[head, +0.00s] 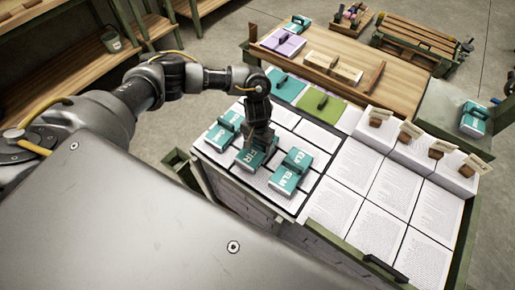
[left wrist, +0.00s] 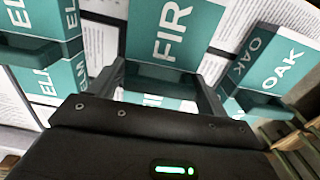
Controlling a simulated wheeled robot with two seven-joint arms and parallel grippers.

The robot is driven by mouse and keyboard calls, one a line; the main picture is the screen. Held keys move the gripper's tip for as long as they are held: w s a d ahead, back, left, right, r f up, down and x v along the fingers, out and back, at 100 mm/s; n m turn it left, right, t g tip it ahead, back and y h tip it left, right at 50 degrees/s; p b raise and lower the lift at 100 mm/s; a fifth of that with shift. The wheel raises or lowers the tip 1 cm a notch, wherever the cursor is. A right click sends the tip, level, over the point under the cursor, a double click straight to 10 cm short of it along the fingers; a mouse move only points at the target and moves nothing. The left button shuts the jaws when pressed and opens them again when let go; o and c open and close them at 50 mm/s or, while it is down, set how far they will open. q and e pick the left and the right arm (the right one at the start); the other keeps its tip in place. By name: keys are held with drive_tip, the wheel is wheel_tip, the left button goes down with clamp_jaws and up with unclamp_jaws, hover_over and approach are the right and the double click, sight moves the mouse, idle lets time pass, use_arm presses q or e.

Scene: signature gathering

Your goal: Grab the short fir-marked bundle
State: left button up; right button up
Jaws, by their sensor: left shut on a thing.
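The teal bundle marked FIR (head: 248,160) lies on the page-covered tabletop, between the OAK and ELM bundles. Its white lettering also shows in the left wrist view (left wrist: 172,32). My left gripper (head: 260,138) reaches down onto it from above. In the left wrist view, my left gripper's fingers (left wrist: 162,82) are shut on the raised teal grip of the FIR bundle. I cannot tell whether the bundle is lifted off the pages. My right gripper is out of view.
OAK bundles (head: 217,138) stand close on the left and ELM bundles (head: 283,181) close on the right. Wooden stamps (head: 410,131) and page stacks (head: 421,243) lie to the right. A wooden workbench (head: 340,50) with purple and green items is behind.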

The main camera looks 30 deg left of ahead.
use_arm(q)
drive_tip(key=shift+c, duration=1.1)
drive_tip(key=shift+r, duration=0.5)
wheel_tip(320, 180, up, 2)
drive_tip(key=shift+w+r, duration=0.1)
drive_tip(key=shift+r, duration=0.05)
drive_tip(key=shift+s+d+r+p, duration=1)
drive_tip(key=shift+s+d+r, duration=0.45)
drive_tip(key=shift+d+r, duration=0.3)
drive_tip(key=shift+s+d+r+p, duration=0.95)
drive_tip(key=shift+s+d+r, duration=0.55)
drive_tip(key=shift+d, duration=0.4)
drive_tip(key=shift+s+d+r+p, duration=1)
drive_tip(key=shift+s+d+r, duration=0.4)
drive_tip(key=shift+d+r, duration=0.4)
